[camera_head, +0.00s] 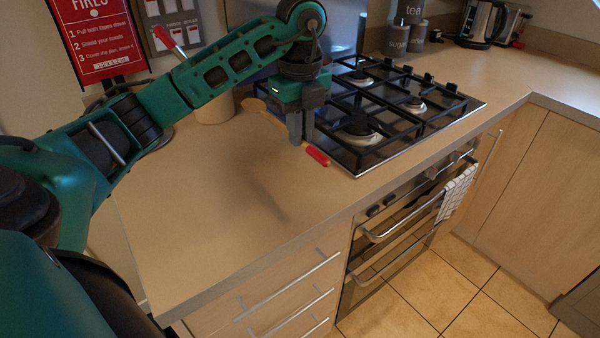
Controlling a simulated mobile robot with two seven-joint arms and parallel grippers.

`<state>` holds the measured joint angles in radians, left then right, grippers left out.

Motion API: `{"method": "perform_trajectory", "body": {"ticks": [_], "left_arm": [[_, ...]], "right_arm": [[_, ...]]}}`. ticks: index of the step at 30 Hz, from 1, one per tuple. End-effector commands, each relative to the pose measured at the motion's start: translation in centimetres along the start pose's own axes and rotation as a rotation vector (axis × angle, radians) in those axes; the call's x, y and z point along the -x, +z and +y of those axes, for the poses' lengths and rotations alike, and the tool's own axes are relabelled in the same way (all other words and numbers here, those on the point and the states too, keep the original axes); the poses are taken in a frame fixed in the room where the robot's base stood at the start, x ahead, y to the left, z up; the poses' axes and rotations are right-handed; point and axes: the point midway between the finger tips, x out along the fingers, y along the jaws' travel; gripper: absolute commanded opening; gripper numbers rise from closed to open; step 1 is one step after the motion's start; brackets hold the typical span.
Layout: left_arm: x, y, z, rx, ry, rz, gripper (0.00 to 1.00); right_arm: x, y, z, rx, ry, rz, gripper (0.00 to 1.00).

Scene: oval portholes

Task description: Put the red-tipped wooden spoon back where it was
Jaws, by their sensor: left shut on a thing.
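The red-tipped wooden spoon (317,156) is in my left gripper (301,138), which points down and is shut on its handle. The spoon lies about level, its wooden bowl to the upper left and its red tip to the lower right by the hob's left edge. A soft shadow on the worktop below suggests that it is held above the surface. A cream pot (214,108) stands behind my left arm, mostly hidden. Another red handle end (164,37) sticks up above my arm; its lower part is hidden. My right gripper is out of view.
The black gas hob (395,112) is just right of the gripper, with raised pan grates. The worktop (200,215) in front and left is clear. Grey tea and sugar canisters (397,36) and a kettle (482,22) stand at the back. The oven (410,215) is below.

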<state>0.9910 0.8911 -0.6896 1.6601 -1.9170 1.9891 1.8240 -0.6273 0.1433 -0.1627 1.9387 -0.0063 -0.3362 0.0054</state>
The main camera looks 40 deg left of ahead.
Motion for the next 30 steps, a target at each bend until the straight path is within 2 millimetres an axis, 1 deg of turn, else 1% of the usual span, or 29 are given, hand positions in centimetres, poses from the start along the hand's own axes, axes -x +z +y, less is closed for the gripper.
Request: {"method": "perform_trajectory", "body": {"ticks": [1,4,6,11,13,19,21,29,30], "left_arm": [[-1.5,0.0,0.1,0.0,0.003,0.002,0.0],[-3.2,0.0,0.1,0.0,0.001,0.0,0.0],[-4.0,0.0,0.0,0.001,-0.001,0.001,0.0],[-5.0,0.0,-0.1,0.001,-0.002,-0.001,0.0],[-5.7,0.0,0.0,0.001,-0.001,0.0,0.0],[-8.7,0.0,0.0,0.001,0.0,0.001,0.0],[-9.1,0.0,0.0,0.0,-0.001,0.0,0.0],[-9.1,0.0,0.0,0.0,-0.002,0.0,0.0],[-9.1,0.0,-0.1,0.0,-0.002,0.0,0.15]], "right_arm": [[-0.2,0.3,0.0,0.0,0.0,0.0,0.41],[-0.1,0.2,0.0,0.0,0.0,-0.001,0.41],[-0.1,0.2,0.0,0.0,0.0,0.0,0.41],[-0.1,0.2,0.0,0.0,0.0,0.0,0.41],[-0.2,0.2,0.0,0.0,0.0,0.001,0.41],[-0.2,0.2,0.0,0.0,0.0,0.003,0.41],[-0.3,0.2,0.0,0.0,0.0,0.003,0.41],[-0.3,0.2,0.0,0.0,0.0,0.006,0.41],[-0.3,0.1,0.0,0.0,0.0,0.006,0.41]]}}
